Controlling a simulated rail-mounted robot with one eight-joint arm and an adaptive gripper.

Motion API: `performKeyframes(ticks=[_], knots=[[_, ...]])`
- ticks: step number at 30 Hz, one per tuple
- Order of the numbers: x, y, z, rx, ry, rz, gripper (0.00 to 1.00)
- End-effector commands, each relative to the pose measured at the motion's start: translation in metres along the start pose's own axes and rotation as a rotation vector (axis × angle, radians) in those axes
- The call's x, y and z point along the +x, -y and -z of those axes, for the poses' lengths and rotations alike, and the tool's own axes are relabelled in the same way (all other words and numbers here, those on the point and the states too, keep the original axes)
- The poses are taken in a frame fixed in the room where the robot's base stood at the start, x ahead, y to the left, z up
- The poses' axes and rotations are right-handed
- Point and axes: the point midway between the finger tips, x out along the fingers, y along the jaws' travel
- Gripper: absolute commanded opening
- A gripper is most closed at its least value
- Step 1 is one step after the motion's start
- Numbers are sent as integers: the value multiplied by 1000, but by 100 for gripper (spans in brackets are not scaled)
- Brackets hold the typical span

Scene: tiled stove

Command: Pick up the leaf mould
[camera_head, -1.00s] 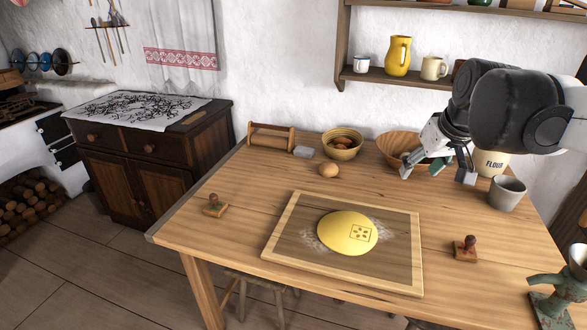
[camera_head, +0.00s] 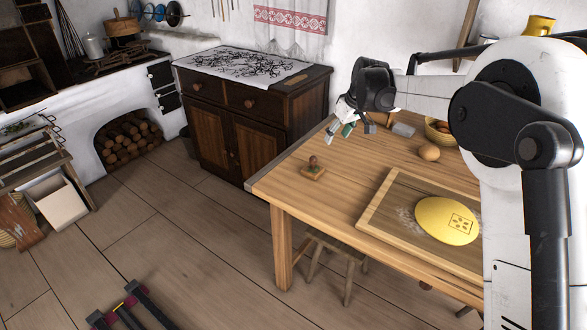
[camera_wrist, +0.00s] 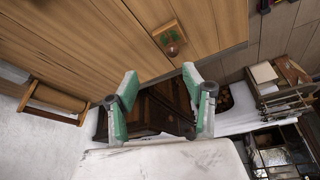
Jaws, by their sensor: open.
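A small stamp-like mould (camera_head: 313,168) with a round brown knob and a green-edged base sits upright near the left end of the wooden table; it also shows in the wrist view (camera_wrist: 170,42). Its pressing face is hidden, so I cannot tell whether its pattern is a leaf. My gripper (camera_head: 346,132) is open and empty, above the table's back left part, up and to the right of the mould in the head view. In the wrist view, my gripper (camera_wrist: 160,76) has its green fingers spread, with the mould beyond them, untouched.
The wooden table (camera_head: 345,190) is bare around the mould. A board (camera_head: 385,213) with stamped yellow dough (camera_head: 446,220) lies to the right. An egg (camera_head: 429,152) and a bowl (camera_head: 437,131) stand behind it. A dark cabinet (camera_head: 250,120) stands beyond the table's left edge.

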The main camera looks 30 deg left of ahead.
Motion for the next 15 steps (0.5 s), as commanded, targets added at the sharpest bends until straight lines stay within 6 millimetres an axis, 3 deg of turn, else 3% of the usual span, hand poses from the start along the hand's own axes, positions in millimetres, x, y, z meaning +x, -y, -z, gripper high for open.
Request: performKeyframes(ticks=[3, 6, 11, 15], knots=[[21, 6, 10, -29, 4, 15, 46], [30, 8, 13, -39, 5, 20, 46], [48, 9, 13, -42, 5, 22, 46], [74, 9, 13, -42, 5, 22, 46]])
